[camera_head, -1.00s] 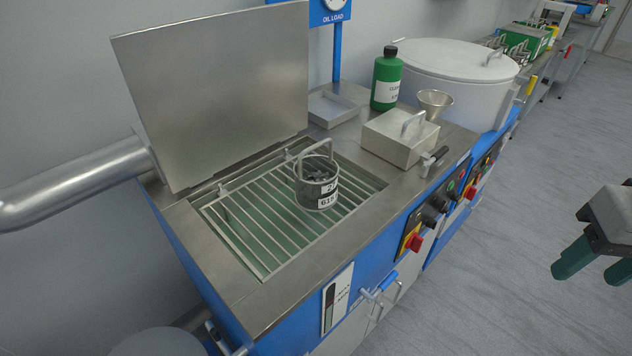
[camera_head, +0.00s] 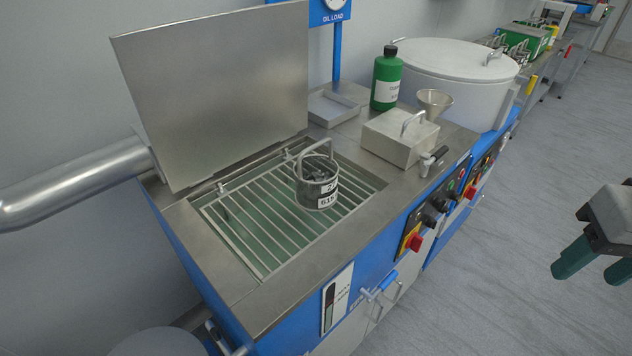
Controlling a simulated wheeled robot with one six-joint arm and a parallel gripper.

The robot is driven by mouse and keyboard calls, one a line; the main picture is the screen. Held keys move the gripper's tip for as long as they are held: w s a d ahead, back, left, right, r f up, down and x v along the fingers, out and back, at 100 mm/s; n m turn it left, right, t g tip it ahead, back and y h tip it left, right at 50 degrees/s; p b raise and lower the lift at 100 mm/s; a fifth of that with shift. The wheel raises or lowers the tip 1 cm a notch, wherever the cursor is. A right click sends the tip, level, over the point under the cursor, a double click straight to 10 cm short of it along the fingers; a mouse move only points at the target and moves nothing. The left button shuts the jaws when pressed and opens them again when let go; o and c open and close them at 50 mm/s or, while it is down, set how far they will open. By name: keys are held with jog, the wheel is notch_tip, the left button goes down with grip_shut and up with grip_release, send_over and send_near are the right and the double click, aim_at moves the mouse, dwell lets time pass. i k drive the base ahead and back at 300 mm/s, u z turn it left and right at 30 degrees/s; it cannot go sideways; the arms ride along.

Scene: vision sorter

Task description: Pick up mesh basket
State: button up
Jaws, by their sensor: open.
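The mesh basket (camera_head: 317,187) is a small round metal basket with an upright loop handle and a white number label. It stands upright on the bar grate (camera_head: 262,248) in the open well of the blue washing unit. Dark small parts show inside it. My gripper (camera_head: 592,268) is at the far right edge, partly cut off by the frame. Its two green fingers are apart with nothing between them. It is well away from the basket, over the floor side.
The raised steel lid (camera_head: 215,90) stands behind the grate. A steel box with a handle (camera_head: 400,138), a funnel (camera_head: 434,102), a green bottle (camera_head: 386,80) and a shallow tray (camera_head: 334,108) are right of the well. A large lidded drum (camera_head: 450,70) stands beyond. The floor (camera_head: 500,260) at right is clear.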

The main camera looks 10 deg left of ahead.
aim_at(315, 175)
jog(key=z, duration=2.1)
jog(key=k, duration=0.8)
jog(key=u, duration=1.55)
